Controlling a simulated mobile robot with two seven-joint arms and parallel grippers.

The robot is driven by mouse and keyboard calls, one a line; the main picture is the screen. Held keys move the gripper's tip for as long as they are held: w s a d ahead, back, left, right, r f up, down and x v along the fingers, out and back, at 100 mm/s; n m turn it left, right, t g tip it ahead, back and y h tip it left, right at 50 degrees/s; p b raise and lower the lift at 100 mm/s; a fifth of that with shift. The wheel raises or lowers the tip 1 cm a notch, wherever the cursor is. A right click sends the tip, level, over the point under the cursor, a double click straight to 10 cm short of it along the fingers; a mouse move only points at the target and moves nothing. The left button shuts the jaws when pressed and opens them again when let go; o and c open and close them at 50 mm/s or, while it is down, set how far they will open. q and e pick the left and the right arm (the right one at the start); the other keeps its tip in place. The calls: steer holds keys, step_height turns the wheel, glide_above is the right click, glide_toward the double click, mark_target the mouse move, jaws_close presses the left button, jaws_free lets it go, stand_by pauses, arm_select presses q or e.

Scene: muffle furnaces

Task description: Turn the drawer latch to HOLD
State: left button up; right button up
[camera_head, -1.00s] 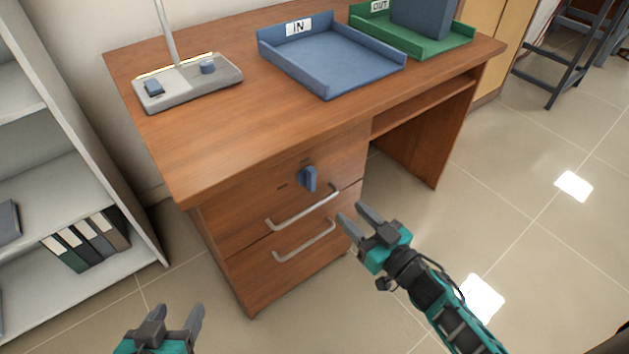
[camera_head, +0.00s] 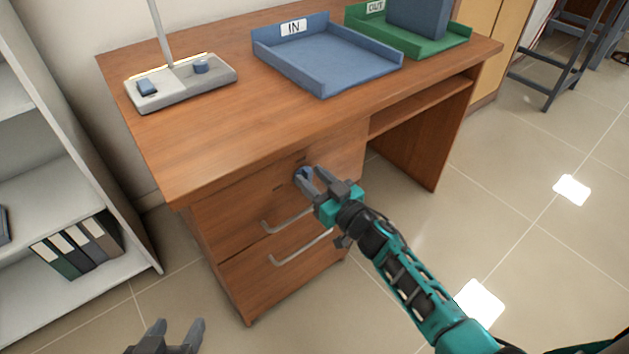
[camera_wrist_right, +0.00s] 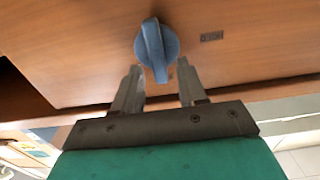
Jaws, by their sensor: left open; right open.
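The blue drawer latch (camera_head: 301,174) is a round knob with a raised grip bar on the desk's upper drawer front. In the right wrist view the latch (camera_wrist_right: 156,46) shows whole, its bar nearly in line with the gap between my fingers. My right gripper (camera_head: 307,179) is open in front of the latch, partly covering it in the head view. In the wrist view the right gripper's fingertips (camera_wrist_right: 159,68) lie one on each side of the bar's end; contact cannot be told. My left gripper (camera_head: 178,333) is open and empty at the bottom edge of the head view.
Two metal drawer handles, upper (camera_head: 287,219) and lower (camera_head: 300,247), sit below the latch. A small label (camera_wrist_right: 211,37) beside the latch is unreadable. The desk (camera_head: 235,130) carries a blue IN tray (camera_head: 330,62), a green OUT tray (camera_head: 440,41) and a lamp base (camera_head: 180,82). A shelf (camera_head: 75,195) stands left.

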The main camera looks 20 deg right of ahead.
arm_select(q)
steer(key=shift+a, duration=0.1)
arm_select(e)
jaws_close()
arm_select(q)
steer(key=shift+w, duration=0.1)
arm_select(e)
steer(key=shift+n, duration=0.3)
arm_select(q)
steer(key=f+b, duration=0.1)
steer(key=b, duration=0.1)
steer(key=d+f+b, duration=0.1)
steer(key=b, duration=0.1)
steer(key=shift+w+d+f+h+b, duration=0.1)
steer(key=shift+w+d+h+b, duration=0.1)
steer(key=shift+h+b, duration=0.1)
arm_select(e)
steer(key=n, duration=0.5)
steer(key=a+f+n, duration=0.1)
steer(key=n, duration=0.5)
steer(key=a+f+n, duration=0.1)
steer(key=n, duration=0.5)
steer(key=shift+s, duration=0.35)
steer(key=shift+n, duration=0.3)
